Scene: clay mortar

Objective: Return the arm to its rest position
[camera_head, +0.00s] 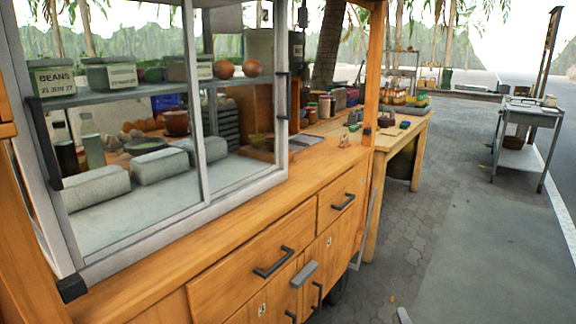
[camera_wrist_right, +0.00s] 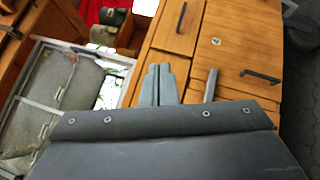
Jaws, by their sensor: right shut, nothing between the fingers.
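The grey wrist body fills the lower part of that view. My left gripper is not in view.
A wooden cart (camera_head: 250,236) with drawers, dark handles and a glazed case (camera_head: 140,190) of food containers fills the left side. A wooden table (camera_head: 410,138) stands beyond it. A grey metal trolley (camera_head: 530,115) stands at the right. Paving (camera_head: 480,235) between is clear.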

